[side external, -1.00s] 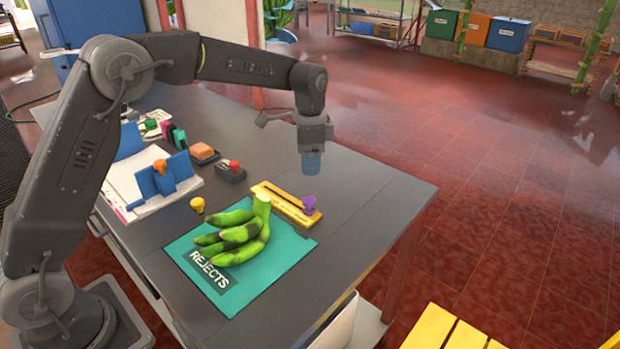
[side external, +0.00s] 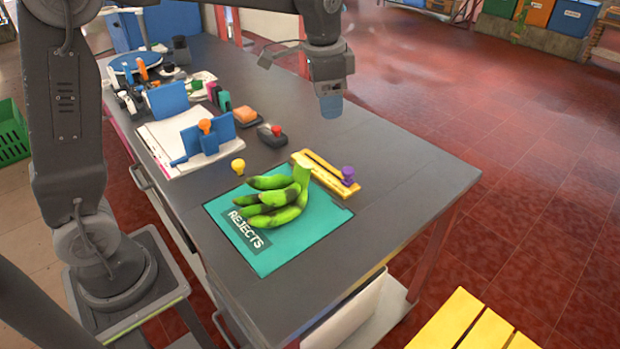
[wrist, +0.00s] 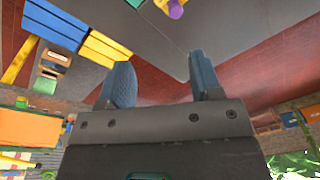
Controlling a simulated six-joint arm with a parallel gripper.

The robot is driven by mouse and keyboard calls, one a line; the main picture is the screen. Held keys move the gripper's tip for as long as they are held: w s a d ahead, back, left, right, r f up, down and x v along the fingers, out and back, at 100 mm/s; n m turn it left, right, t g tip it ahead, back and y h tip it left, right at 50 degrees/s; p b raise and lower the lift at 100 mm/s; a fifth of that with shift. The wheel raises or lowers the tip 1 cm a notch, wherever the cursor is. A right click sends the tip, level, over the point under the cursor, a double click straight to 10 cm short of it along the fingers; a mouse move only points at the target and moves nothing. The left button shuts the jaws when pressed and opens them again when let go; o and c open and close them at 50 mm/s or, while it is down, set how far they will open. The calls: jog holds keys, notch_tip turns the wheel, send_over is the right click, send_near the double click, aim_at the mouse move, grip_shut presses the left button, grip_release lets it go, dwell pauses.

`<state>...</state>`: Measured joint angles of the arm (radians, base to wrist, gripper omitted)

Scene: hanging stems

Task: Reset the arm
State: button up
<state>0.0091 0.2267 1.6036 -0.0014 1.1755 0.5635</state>
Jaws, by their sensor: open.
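My gripper (side external: 331,106) hangs above the far right part of the grey table (side external: 400,160), pointing down, with nothing held. In the wrist view my gripper (wrist: 160,88) shows two blue-grey fingers standing apart with empty space between them. A bunch of green bananas (side external: 280,203) with dark patches lies on the teal REJECTS mat (side external: 262,262), in front of and below my gripper in the side view. The bananas are apart from the gripper.
A yellow slotted tool (side external: 328,176) with a purple knob (side external: 348,174) lies beside the mat. A black box with a red button (side external: 273,134), an orange block (side external: 246,115), a yellow knob (side external: 238,167) and blue stands (side external: 207,137) sit further left. The right table end is clear.

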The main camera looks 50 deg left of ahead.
jog(key=s+n+t, duration=0.4)
jog(key=s+n, duration=0.2)
jog(key=s, duration=1.7)
jog(key=shift+s+a+f+n, duration=0.2)
jog(key=shift+s+f+n, duration=0.1)
jog(key=shift+f, duration=0.1)
jog(key=shift+o, duration=0.2)
dwell(0.9)
